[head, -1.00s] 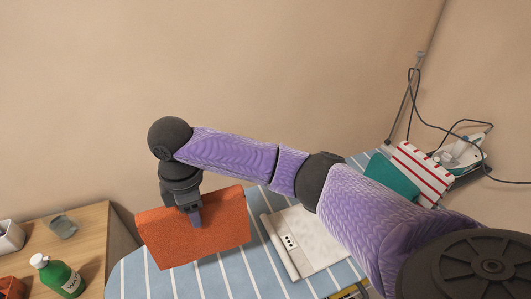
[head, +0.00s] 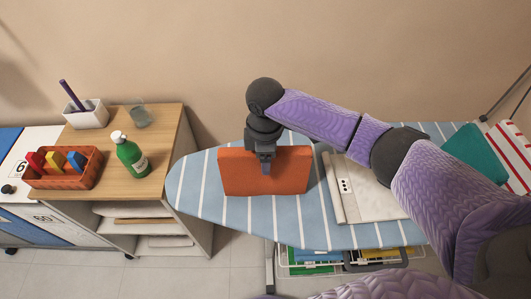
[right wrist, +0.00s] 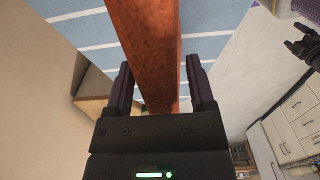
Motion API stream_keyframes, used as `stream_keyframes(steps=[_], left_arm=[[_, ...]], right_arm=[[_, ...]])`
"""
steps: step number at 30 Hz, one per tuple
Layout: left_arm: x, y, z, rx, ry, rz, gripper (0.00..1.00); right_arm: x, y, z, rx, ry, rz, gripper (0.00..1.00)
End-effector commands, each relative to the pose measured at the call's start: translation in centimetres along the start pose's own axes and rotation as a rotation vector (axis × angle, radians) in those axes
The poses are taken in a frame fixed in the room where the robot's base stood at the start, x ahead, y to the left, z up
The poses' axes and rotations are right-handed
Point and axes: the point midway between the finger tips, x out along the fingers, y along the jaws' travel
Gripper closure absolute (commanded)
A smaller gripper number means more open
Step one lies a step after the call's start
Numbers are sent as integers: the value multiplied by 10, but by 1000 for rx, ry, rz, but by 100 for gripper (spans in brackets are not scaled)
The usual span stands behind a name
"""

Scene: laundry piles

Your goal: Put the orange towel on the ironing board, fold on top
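The orange towel (head: 290,172), a thick folded slab, stands upright on its long edge on the blue-and-white striped ironing board (head: 205,185). My right gripper (head: 266,165) points down over the towel's top edge, one finger in front of it. In the right wrist view the towel (right wrist: 150,40) runs between the two fingers of my right gripper (right wrist: 158,88), with a thin gap on each side, so it straddles the towel without pinching it. My left gripper (right wrist: 300,44) shows in the upper right of the right wrist view, its fingers apart and empty.
A pale iron rest (head: 365,190) lies right of the towel. Teal cloth (head: 475,152) and a red-striped cloth (head: 513,150) lie farther right. A wooden cabinet (head: 165,140) at left holds a green bottle (head: 129,156) and a basket (head: 65,180). The board's left end is clear.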

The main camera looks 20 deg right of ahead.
Motion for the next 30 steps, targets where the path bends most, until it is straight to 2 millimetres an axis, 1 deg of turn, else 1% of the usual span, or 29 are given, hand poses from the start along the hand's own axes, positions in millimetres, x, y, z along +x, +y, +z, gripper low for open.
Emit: stream_keyframes(steps=[2, 8, 11, 14, 18, 21, 25, 27, 30], left_arm=[[0, -2, 0, 1, -1, -2, 17], [0, -8, 3, 5, -7, -12, 17], [-2, -9, 4, 5, -9, -14, 17], [-10, -9, 3, 5, -8, -14, 17], [-21, -8, 1, 4, -5, -13, 17], [-26, -7, 0, 3, -4, -11, 17], [-29, -5, -1, 2, -2, -7, 17], [-30, -3, -2, 1, 0, -5, 17], [-30, -2, -2, 0, 2, -2, 17]], right_arm=[[0, 0, 0, 0, 0, 0, 16], [0, 0, 0, 0, 0, 0, 16], [-6, 0, 0, -1, 0, 1, 16], [-28, 1, 0, -1, 2, 3, 16], [-70, 1, -1, -1, 3, 4, 16], [-95, 1, 0, 0, 2, 4, 16], [-116, 1, 0, 0, 1, 2, 16], [-121, 0, 0, 0, 0, 0, 16], [-123, 0, 0, 0, 1, -1, 16]])
